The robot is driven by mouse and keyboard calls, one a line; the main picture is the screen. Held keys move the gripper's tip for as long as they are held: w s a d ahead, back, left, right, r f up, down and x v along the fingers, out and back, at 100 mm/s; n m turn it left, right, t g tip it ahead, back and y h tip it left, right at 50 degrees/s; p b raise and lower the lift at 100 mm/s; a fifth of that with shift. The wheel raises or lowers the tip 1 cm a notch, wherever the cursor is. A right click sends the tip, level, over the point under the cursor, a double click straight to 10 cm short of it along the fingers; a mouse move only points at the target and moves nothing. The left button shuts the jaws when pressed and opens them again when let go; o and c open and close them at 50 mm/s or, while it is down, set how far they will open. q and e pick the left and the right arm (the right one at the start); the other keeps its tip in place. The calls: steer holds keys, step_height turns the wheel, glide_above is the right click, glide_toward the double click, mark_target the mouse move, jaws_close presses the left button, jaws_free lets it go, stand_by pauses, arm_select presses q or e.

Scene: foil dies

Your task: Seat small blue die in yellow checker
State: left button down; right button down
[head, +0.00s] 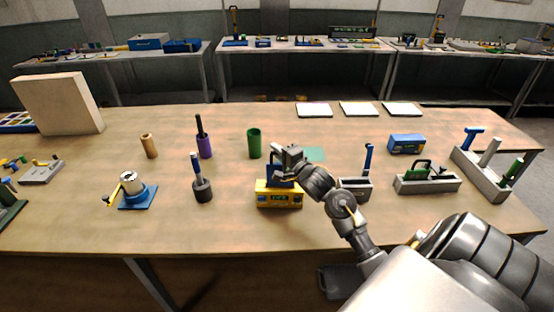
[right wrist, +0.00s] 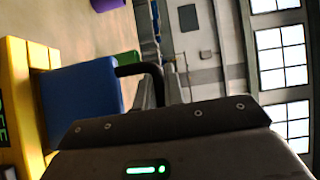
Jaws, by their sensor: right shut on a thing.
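The yellow checker (head: 279,199) stands on the near middle of the table. The small blue die (head: 274,183) is at its top, below my right gripper (head: 283,167). In the right wrist view the blue die (right wrist: 82,100) has a black handle (right wrist: 145,72), and my right gripper (right wrist: 165,95) is shut on that handle. There the die's lower end meets the yellow checker (right wrist: 18,85), between its raised yellow parts. How deep the die sits in the checker is hidden. My left gripper is not in view.
Left of the checker are a dark cup with a blue-handled piece (head: 202,187) and a green cup (head: 254,143). To the right are a grey block (head: 355,190), a longer grey block with a green handle (head: 428,184) and a blue box (head: 406,143). The table's front middle is bare.

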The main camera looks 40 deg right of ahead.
step_height(320, 180, down, 3)
steer(key=shift+w+f+p, duration=0.15)
steer(key=shift+p, duration=0.4)
steer(key=shift+f, duration=0.2)
steer(key=c, duration=1.5)
jaws_free()
steer(key=shift+r, duration=0.1)
steer(key=shift+s, duration=0.4)
steer(key=s+b, duration=0.2)
steer(key=s, duration=0.9)
steer(key=shift+s+a+r, duration=0.15)
steer(key=shift+a, duration=0.3)
